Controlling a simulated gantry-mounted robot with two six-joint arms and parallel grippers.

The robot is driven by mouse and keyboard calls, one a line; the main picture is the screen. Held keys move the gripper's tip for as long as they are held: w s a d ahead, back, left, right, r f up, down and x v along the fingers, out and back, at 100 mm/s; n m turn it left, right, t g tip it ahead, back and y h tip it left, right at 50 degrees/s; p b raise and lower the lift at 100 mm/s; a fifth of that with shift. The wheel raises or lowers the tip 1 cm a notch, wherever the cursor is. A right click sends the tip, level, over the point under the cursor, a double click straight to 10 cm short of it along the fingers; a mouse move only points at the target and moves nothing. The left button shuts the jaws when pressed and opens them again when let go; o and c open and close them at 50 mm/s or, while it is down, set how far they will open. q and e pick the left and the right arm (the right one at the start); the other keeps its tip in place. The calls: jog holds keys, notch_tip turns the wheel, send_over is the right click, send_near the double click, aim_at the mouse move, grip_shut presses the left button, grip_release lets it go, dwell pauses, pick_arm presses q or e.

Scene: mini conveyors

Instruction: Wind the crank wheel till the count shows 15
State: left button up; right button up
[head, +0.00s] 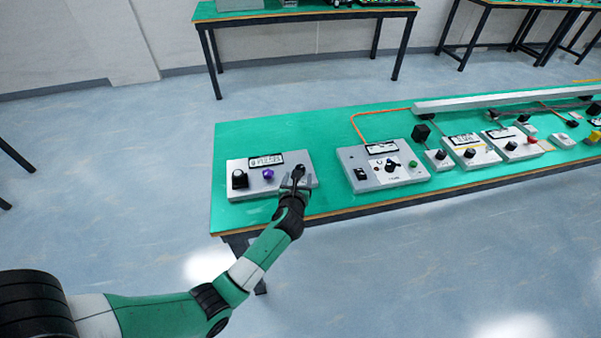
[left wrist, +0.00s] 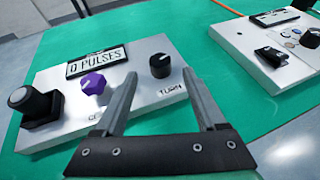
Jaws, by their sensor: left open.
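A light grey box (head: 228,166) on the green bench carries a counter display (head: 265,160). In the left wrist view the display (left wrist: 97,62) reads "0 PULSES". Below it is a purple lobed knob (left wrist: 94,84), its label partly hidden by my finger. To its right is a round black knob (left wrist: 160,66) with a pale mark, labelled what looks like "TURN". I cannot tell for sure which is the crank wheel. My left gripper (head: 295,180) is open and empty, its fingers pointing at the black knob, which appears between the fingertips (left wrist: 160,74). My right gripper is out of view.
A chunky black control (left wrist: 40,105) stands at the box's left end. A second grey box (head: 352,155) with a dial and green button stands to the right, with an orange cable behind it. More small devices continue rightward. The bench's front edge is just below my gripper.

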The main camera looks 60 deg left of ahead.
aim_at(300, 169)
pick_arm(q)
jog(key=b+x, duration=0.3)
jog(key=x, duration=0.4)
jog(key=shift+f, duration=0.1)
jog(key=shift+w+a+b, duration=0.25)
jog(key=shift+a+b, duration=0.05)
jog(key=shift+b, duration=0.05)
grip_shut()
